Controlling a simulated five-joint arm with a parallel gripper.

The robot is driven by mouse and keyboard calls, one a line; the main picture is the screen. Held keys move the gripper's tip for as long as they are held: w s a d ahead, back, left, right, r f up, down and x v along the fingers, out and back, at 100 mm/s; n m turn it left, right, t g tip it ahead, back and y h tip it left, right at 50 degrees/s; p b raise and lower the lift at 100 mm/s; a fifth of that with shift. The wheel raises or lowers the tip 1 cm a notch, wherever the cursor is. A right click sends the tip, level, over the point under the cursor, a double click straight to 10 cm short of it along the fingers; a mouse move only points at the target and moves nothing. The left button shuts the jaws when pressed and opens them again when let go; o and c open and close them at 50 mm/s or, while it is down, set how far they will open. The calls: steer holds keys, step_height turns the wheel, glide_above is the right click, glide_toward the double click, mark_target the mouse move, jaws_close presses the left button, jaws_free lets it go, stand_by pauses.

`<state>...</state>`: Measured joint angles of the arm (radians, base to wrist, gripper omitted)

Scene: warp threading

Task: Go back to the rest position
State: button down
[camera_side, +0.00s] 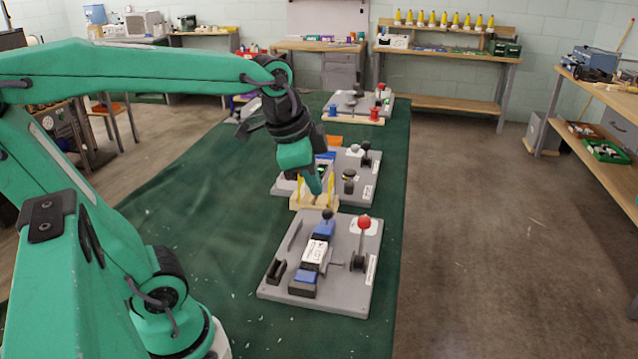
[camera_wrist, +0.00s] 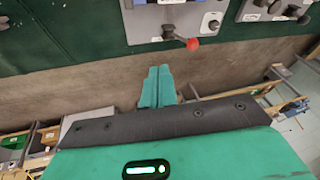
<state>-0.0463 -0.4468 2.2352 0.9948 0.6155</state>
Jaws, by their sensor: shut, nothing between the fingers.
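My gripper (camera_side: 315,187) points down in the side view, above or just behind a small wooden stand with yellow uprights (camera_side: 302,202). I cannot tell whether it touches the stand. The wrist view shows the two green fingers of my gripper (camera_wrist: 159,70) pressed together with nothing between them. The near grey board (camera_side: 342,296) lies in front of the gripper, with a red-knobbed lever (camera_side: 365,222) and a blue and white block (camera_side: 315,252). The red knob also shows in the wrist view (camera_wrist: 192,44).
A second grey board (camera_side: 366,190) lies behind the gripper, and a third (camera_side: 345,103) is at the table's far end. The green tabletop (camera_side: 190,190) is clear on the left. Its right edge drops to open floor. Workbenches (camera_side: 455,55) line the far wall.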

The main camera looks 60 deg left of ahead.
steer(key=s+d+f+n+t, duration=0.1)
steer(key=s+f+n, duration=0.1)
steer(key=s+n, duration=0.4)
steer(key=shift+s+d+f+n, duration=0.15)
steer(key=shift+s+f+n, duration=0.05)
steer(key=shift+f+n, duration=0.15)
